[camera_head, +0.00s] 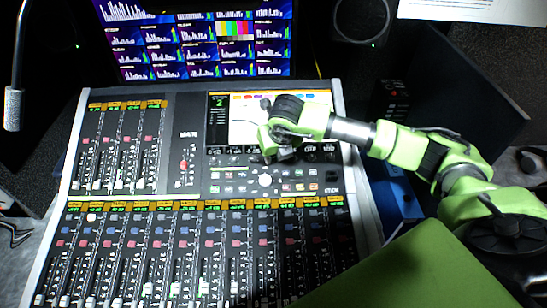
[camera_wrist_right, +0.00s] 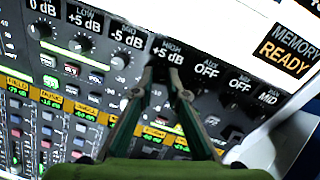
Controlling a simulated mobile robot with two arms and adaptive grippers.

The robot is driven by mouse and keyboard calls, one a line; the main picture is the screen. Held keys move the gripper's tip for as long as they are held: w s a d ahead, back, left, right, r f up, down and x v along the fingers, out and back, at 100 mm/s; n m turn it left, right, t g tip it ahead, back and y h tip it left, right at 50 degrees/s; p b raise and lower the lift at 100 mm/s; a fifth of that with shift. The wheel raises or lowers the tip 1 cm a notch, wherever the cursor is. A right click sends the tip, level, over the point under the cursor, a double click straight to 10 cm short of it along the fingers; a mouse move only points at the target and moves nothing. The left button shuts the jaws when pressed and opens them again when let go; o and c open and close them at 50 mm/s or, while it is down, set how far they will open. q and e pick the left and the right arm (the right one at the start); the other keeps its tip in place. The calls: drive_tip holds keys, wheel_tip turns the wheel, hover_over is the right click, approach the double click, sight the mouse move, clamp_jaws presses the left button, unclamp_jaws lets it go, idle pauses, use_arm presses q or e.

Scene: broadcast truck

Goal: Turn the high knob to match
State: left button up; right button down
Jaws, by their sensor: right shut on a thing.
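The mixing console (camera_head: 188,190) fills the middle of the head view. My right gripper (camera_head: 276,152) reaches from the right to the knob row under its screen (camera_head: 222,135). In the right wrist view, the two fingertips of the right gripper (camera_wrist_right: 163,76) are shut on the high knob (camera_wrist_right: 163,70), which they mostly hide. The high label (camera_wrist_right: 170,52) above it reads +5 dB. The knobs to its left carry labels of -5 dB, low +5 dB (camera_wrist_right: 82,45) and 0 dB. My left gripper is not in view.
In the right wrist view, the neighbouring knob (camera_wrist_right: 120,60) stands close left of the fingers, and aux knobs under OFF labels stand to the right. A "memory ready" sign (camera_wrist_right: 285,48) is at top right. Fader strips (camera_head: 200,250) fill the console's front. Monitors (camera_head: 190,40) stand behind.

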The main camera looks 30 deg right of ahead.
drive_tip(key=m+b, duration=0.1)
drive_tip(key=b, duration=0.1)
drive_tip(key=m+b, duration=0.2)
drive_tip(key=shift+f, duration=0.25)
drive_tip(key=shift+r+m+b, duration=0.25)
drive_tip(key=shift+m+b, duration=0.85)
drive_tip(key=shift+b, duration=0.1)
drive_tip(key=c, duration=2.3)
unclamp_jaws()
drive_tip(key=shift+s+r, duration=0.1)
drive_tip(key=v, duration=1.2)
drive_tip(key=shift+s+a, duration=0.1)
drive_tip(key=shift+s, duration=0.15)
drive_tip(key=shift+f, duration=0.25)
